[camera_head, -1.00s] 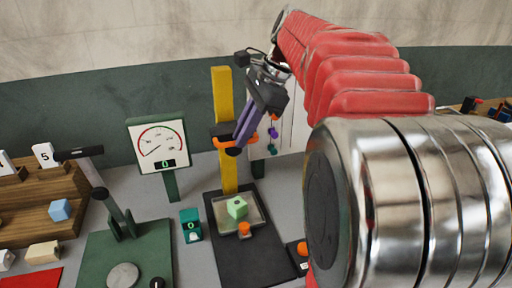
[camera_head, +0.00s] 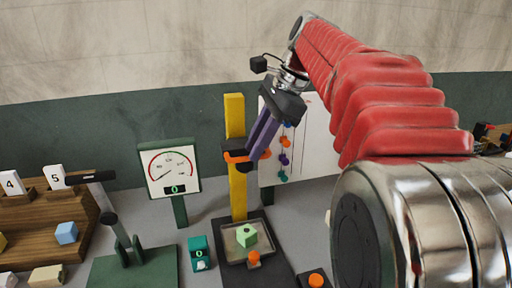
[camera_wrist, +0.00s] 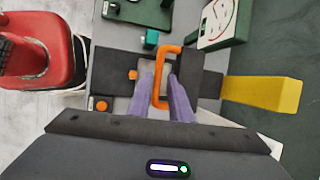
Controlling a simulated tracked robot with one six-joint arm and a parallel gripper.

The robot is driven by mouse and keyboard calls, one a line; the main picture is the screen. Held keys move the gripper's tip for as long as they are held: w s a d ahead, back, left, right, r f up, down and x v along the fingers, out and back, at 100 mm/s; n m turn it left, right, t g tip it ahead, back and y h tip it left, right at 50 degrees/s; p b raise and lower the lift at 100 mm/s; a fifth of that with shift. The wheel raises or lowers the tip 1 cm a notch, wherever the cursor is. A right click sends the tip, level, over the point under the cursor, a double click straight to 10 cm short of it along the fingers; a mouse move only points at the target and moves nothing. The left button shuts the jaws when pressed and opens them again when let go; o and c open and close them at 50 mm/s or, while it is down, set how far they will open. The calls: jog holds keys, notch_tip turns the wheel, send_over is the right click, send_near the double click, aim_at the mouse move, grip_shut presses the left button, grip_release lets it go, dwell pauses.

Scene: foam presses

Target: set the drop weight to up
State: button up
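The drop weight (camera_head: 236,157) is a dark carriage with an orange handle on the yellow column (camera_head: 235,108). It sits around mid-column, well above the tray (camera_head: 230,250) at the foot. My gripper (camera_head: 252,163) reaches it from the upper right, its purple fingers at the handle. In the wrist view, the orange handle (camera_wrist: 159,92) lies between the fingers of my gripper (camera_wrist: 162,78), one on each side with little gap. It appears gripped. The carriage is partly hidden by the fingers in the head view.
A green block (camera_head: 246,236) rests in the tray under the weight. A dial gauge (camera_head: 170,168) stands left of the column, a teal counter box (camera_head: 199,256) below it. An orange button (camera_head: 316,280) is at the front right. A white board (camera_head: 305,140) stands behind.

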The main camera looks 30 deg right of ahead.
jog(key=v, duration=1.3)
jog(key=shift+d+r, duration=0.15)
jog(key=shift+r, duration=0.1)
dwell(0.6)
jog(key=s+a+f+n+h, duration=0.2)
jog(key=s+a+f+n, duration=0.2)
jog(key=a+f+n, duration=0.55)
jog(key=s+a+f+n+t, duration=0.1)
jog(key=s+a+f+n, duration=0.1)
jog(key=f, duration=0.5)
jog(key=s+a+f+n+h, duration=0.1)
jog(key=s+a+f+n, duration=0.1)
jog(key=s+f+n, duration=0.2)
jog(key=s+a+f+n+t+h, duration=0.1)
jog(key=s+a+f+n, duration=0.1)
jog(key=f, duration=0.8)
jog(key=shift+s+a+n+t, duration=0.3)
jog(key=shift+s+n, duration=0.6)
jog(key=shift+n, duration=0.25)
